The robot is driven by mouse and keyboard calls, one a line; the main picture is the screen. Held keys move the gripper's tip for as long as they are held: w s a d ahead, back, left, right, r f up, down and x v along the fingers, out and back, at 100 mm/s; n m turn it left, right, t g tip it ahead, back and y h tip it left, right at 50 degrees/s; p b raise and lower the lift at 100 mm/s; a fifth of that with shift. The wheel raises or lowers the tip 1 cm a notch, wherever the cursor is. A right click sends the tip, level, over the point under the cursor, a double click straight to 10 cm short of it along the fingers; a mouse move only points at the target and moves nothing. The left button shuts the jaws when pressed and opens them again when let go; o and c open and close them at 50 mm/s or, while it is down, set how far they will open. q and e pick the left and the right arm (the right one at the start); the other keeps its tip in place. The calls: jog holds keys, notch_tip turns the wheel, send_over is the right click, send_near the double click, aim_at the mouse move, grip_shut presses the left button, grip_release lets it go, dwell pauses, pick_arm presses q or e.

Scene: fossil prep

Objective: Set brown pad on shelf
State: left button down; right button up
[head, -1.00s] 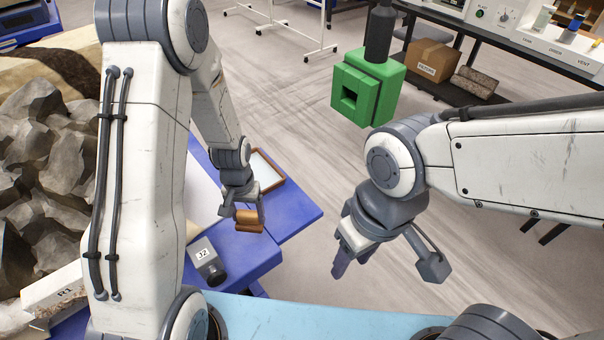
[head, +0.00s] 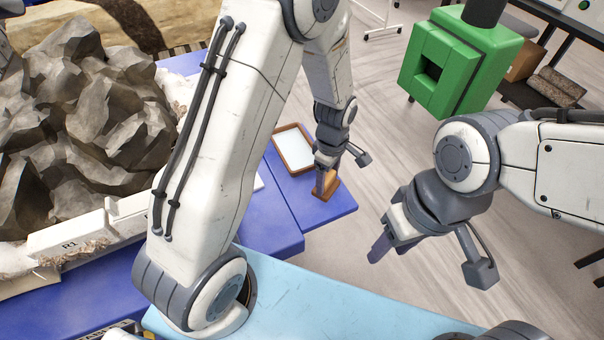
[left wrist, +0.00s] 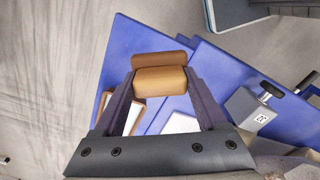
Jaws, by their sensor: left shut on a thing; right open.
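The brown pad (head: 329,187) is between the fingers of my left gripper (head: 327,181), which is shut on it, over the right end of a blue surface (head: 285,187). In the left wrist view the pad (left wrist: 160,82) is held between both fingertips, with a darker brown part along its far side. The blue surface (left wrist: 140,38) shows behind it. I cannot tell whether the pad touches it. My right gripper (head: 380,248) is open and empty, over the floor at the right. Which surface is the shelf is not clear.
A brown-framed white tray (head: 293,149) lies on the blue surface behind my left gripper. A grey device labelled J2 (left wrist: 247,108) stands to the right in the wrist view. Large rocks (head: 95,110) fill the left. A green block (head: 458,65) hangs at upper right.

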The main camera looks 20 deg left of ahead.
pick_arm(q)
jog(key=d+f+n+b, duration=0.2)
jog(key=d+n+b, duration=0.3)
jog(key=n, duration=0.7)
jog(key=w+a+f+p, duration=0.1)
jog(key=w+a+f, duration=0.1)
jog(key=w+a+f+p, duration=0.1)
jog(key=w+a+f, duration=0.1)
jog(key=a, duration=0.1)
jog(key=w+a+f+p, duration=0.1)
jog(key=a+f, duration=0.2)
jog(key=shift+w+a, duration=0.25)
jog(key=shift+w, duration=0.15)
notch_tip(320, 180, down, 4)
jog(key=shift+r+p, duration=0.25)
jog(key=shift+p, duration=0.1)
jog(key=shift+f, duration=0.25)
